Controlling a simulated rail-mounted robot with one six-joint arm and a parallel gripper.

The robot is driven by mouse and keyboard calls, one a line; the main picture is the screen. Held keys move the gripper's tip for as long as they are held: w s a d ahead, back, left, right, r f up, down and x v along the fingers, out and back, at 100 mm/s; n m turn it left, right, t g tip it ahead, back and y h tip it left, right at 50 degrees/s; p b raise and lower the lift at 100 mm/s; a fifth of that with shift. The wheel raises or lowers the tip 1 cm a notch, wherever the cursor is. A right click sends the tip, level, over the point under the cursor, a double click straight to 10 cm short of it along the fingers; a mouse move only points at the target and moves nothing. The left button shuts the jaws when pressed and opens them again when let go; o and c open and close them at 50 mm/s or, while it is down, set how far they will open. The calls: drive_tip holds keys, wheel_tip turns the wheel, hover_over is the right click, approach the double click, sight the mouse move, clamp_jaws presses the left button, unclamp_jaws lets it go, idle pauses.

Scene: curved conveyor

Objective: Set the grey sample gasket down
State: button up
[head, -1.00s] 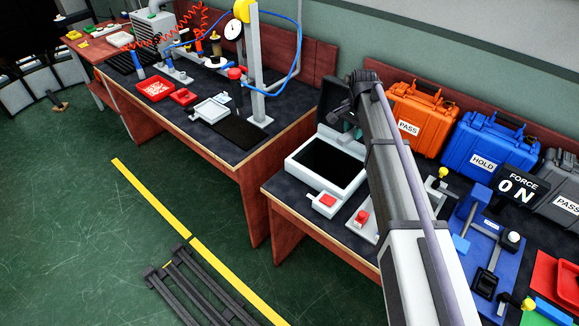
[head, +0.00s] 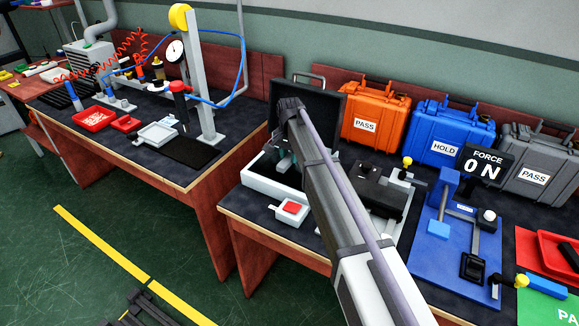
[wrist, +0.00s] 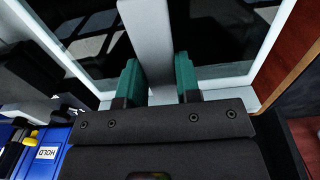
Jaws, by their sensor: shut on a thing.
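My gripper (head: 285,158) is at the white-rimmed box (head: 262,188), in front of its raised dark lid (head: 318,118). In the wrist view, the green fingers of my gripper (wrist: 160,82) are closed on the sides of a plain light-grey piece, which I take for the grey sample gasket (wrist: 147,40). It runs away from the gripper over the box's dark interior. The box's pale rim (wrist: 215,71) crosses behind the fingers. In the head view the arm hides the gasket, and I cannot tell whether it touches the box.
A small white unit with a red button (head: 291,208) stands before the box. Orange (head: 374,110), blue (head: 450,132) and grey (head: 537,158) cases line the back. A blue press fixture (head: 450,230) is at right. Open floor (head: 90,280) lies at front left.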

drive_tip(key=shift+f, duration=0.95)
drive_tip(key=shift+r, duration=0.3)
drive_tip(key=shift+f, duration=0.3)
drive_tip(key=o, duration=0.9)
drive_tip(key=shift+r, duration=0.15)
drive_tip(key=shift+o, duration=0.2)
wheel_tip(320, 180, up, 13)
drive_tip(key=p, duration=1.3)
drive_tip(key=s+d+n, duration=0.1)
drive_tip(key=s+d, duration=0.6)
drive_tip(key=s, duration=0.4)
drive_tip(key=s+d+n, duration=0.2)
drive_tip(key=s+d, duration=0.5)
drive_tip(key=s, duration=0.4)
drive_tip(key=s+d+n, duration=0.2)
drive_tip(key=s+d, duration=0.5)
drive_tip(key=s, duration=0.4)
drive_tip(key=shift+s+f+b, duration=0.3)
drive_tip(key=shift+f+b, duration=0.05)
drive_tip(key=shift+b, duration=0.05)
